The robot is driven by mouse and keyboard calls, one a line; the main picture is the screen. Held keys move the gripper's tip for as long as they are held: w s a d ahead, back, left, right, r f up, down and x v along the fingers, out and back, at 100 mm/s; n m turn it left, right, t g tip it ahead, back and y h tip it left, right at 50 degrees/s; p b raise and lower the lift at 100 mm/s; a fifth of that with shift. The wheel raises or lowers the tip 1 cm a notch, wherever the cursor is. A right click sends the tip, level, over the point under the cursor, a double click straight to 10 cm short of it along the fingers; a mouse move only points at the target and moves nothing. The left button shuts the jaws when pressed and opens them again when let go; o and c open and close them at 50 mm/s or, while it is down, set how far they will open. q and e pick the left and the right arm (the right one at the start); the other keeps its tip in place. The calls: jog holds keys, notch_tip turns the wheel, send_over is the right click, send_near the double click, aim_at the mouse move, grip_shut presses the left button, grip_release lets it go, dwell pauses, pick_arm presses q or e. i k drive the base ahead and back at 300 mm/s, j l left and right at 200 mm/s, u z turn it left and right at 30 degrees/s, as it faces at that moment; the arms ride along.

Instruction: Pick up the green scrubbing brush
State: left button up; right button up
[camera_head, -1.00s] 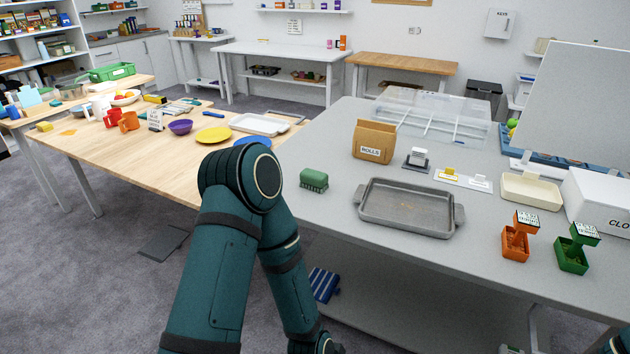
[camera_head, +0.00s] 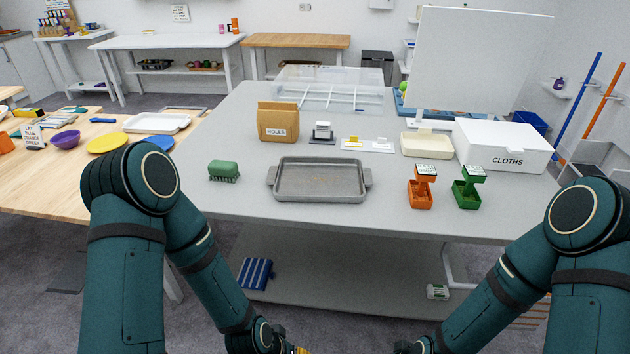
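The green scrubbing brush (camera_head: 224,171) lies on the grey table near its left front edge, bristles down, left of the grey metal tray. Nothing touches it. My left gripper (camera_head: 290,348) is at the bottom edge of the view, below and in front of the table, mostly cut off. My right gripper (camera_head: 405,347) is also at the bottom edge, with only a small dark part showing. Both are far from the brush. Their fingers cannot be made out.
The metal tray (camera_head: 320,182) sits right of the brush. Behind are a ROLLS box (camera_head: 278,121) and a clear divided bin (camera_head: 332,90). A wooden table (camera_head: 60,178) adjoins at left.

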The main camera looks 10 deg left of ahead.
aim_at(220, 171)
jog(key=j+z, duration=0.15)
jog(key=z, duration=0.55)
jog(key=j+z, duration=0.35)
jog(key=k+j+z, duration=0.1)
jog(key=j+z, duration=0.2)
jog(key=j, duration=0.25)
jog(key=k+j+z, duration=0.1)
jog(key=j, duration=0.2)
jog(key=j+z, duration=0.1)
jog(key=j, duration=0.25)
jog(key=k+j, duration=0.15)
jog(key=j, duration=0.15)
jog(key=z, duration=0.05)
